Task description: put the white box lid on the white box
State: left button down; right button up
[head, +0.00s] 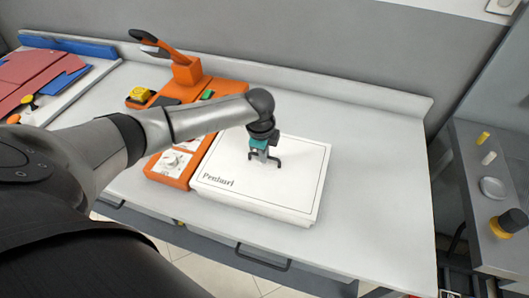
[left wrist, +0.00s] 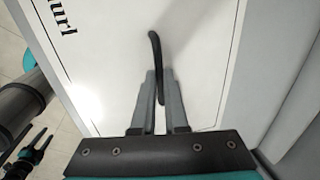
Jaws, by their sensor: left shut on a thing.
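The white box lid (head: 290,180) is a flat white panel with a thin dark border line and dark lettering near its front left corner. It also shows in the left wrist view (left wrist: 105,60). My left gripper (head: 265,158) points down over the lid's middle and is shut on its dark curved handle (left wrist: 155,50). The lid lies over the white box (head: 255,207), whose front side shows only as a narrow strip. I cannot tell whether the lid is fully seated. A dark and teal gripper, apparently my right one (left wrist: 28,150), shows small at the lower left of the wrist view.
Red and blue folded pieces (head: 45,70) lie at the far left. The white counter (head: 375,190) is clear to the right. A grey side table (head: 480,195) with small items stands beyond it.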

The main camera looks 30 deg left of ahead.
pick_arm(q)
jog(key=shift+f, duration=0.45)
dwell(0.3)
jog(key=c, duration=0.9)
grip_release()
jog(key=shift+o, duration=0.2)
notch_tip(320, 180, up, 15)
jog(key=s+p, duration=0.1)
jog(key=s, duration=0.2)
jog(key=shift+d, duration=0.35)
